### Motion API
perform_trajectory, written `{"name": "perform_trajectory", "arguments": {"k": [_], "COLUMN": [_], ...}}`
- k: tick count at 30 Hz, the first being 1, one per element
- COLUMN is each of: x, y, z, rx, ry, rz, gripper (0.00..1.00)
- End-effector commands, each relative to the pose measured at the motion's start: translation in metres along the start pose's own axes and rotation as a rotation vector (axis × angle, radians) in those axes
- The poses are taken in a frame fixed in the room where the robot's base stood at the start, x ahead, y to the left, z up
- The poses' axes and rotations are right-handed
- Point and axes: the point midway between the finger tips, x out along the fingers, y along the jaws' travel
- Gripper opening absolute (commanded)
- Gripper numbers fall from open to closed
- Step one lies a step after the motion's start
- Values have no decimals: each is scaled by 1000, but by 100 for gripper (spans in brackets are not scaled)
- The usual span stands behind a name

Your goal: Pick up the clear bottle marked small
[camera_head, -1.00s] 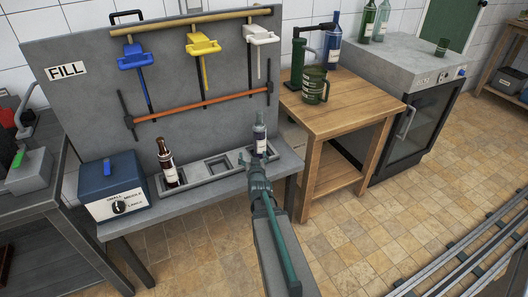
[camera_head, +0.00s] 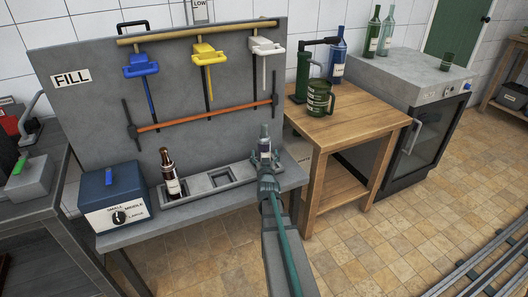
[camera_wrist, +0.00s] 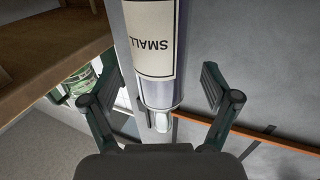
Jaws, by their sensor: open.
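The clear bottle (camera_head: 265,148) stands upright in the right-hand end of the grey tray on the fill bench. In the wrist view the bottle (camera_wrist: 152,88) appears upside down, with a white label reading SMALL. My gripper (camera_head: 267,184) is right in front of it in the head view and hides its lower part. In the wrist view my gripper (camera_wrist: 162,78) is open, with one finger on each side of the bottle and a visible gap at both sides. Whether the bottle is fully between the pads in depth is hard to tell.
A blue dial box (camera_head: 112,190) sits on the left. Coloured fill levers (camera_head: 209,57) hang above. A wooden table (camera_head: 345,120) with a green mug (camera_head: 319,98) is to the right.

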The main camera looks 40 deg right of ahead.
Motion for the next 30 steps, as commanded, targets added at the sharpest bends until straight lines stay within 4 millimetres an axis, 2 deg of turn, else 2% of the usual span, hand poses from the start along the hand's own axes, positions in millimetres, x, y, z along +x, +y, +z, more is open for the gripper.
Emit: {"name": "perform_trajectory", "arguments": {"k": [1, 6, 15, 30], "x": [11, 33, 35, 35], "y": [0, 0, 0, -1], "z": [0, 0, 0, 0], "rx": [0, 0, 0, 0], "ry": [1, 0, -1, -1], "rz": [0, 0, 0, 0], "gripper": [87, 87, 85, 2]}}
